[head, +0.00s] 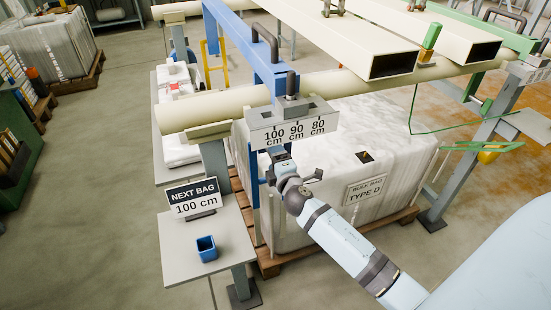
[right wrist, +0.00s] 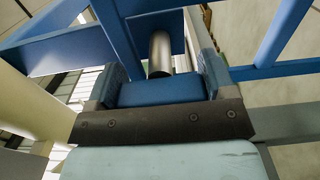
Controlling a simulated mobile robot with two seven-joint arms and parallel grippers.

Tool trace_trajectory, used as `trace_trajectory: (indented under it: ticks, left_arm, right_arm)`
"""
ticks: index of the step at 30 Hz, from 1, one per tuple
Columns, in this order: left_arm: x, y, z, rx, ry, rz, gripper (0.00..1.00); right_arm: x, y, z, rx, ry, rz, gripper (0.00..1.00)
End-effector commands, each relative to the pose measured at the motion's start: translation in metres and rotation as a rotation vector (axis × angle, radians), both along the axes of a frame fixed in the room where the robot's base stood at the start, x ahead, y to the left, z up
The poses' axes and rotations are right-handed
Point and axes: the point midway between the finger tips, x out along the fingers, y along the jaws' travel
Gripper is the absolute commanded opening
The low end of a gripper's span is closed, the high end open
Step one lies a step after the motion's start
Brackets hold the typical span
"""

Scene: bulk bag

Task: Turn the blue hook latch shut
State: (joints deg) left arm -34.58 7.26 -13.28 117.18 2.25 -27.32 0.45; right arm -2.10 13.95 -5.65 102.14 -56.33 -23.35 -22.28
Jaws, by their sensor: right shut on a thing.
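My right gripper (head: 282,162) is just below the plate marked 100, 90 and 80 cm (head: 292,122), in front of the bulk bag. In the right wrist view its two jaws (right wrist: 158,88) are shut on a blue block, which looks like part of the blue hook latch (right wrist: 162,91). A grey metal pin (right wrist: 160,55) stands just beyond the block. In the head view the gripper mostly hides the latch, and I cannot tell the latch's angle. My left gripper is out of view.
The white bulk bag (head: 345,190) sits on a wooden pallet (head: 268,262). A blue beam (head: 250,40) and cream tubes (head: 200,110) cross above it.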

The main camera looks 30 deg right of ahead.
Motion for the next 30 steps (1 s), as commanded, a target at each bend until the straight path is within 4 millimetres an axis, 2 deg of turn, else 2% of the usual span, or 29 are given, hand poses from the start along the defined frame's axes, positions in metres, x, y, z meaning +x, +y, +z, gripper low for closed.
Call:
trace_trajectory:
  ticks: [8, 9, 11, 12, 18, 22, 26, 30]
  left_arm:
    - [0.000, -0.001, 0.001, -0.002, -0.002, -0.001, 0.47]
    - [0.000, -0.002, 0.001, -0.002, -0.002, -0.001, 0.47]
    - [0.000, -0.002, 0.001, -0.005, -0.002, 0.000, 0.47]
    - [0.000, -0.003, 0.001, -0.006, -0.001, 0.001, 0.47]
    - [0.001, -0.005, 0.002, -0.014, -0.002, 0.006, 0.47]
    - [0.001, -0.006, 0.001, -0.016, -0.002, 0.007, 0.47]
    - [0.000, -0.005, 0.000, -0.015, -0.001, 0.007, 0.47]
    - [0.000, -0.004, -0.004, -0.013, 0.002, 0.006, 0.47]
  right_arm:
    - [0.000, 0.000, 0.000, -0.004, 0.000, 0.001, 0.53]
    - [0.000, 0.000, 0.000, -0.004, 0.000, 0.001, 0.83]
    - [0.000, 0.000, 0.000, -0.003, 0.000, 0.000, 0.97]
    - [0.000, 0.000, 0.000, -0.003, 0.000, 0.000, 1.00]
    - [-0.001, 0.000, 0.000, -0.002, 0.000, 0.000, 1.00]
    - [-0.010, 0.003, -0.001, -0.001, 0.001, 0.001, 1.00]
    - [-0.032, 0.008, -0.002, 0.000, 0.002, 0.001, 1.00]
    - [-0.065, 0.016, -0.003, 0.001, 0.003, 0.000, 1.00]
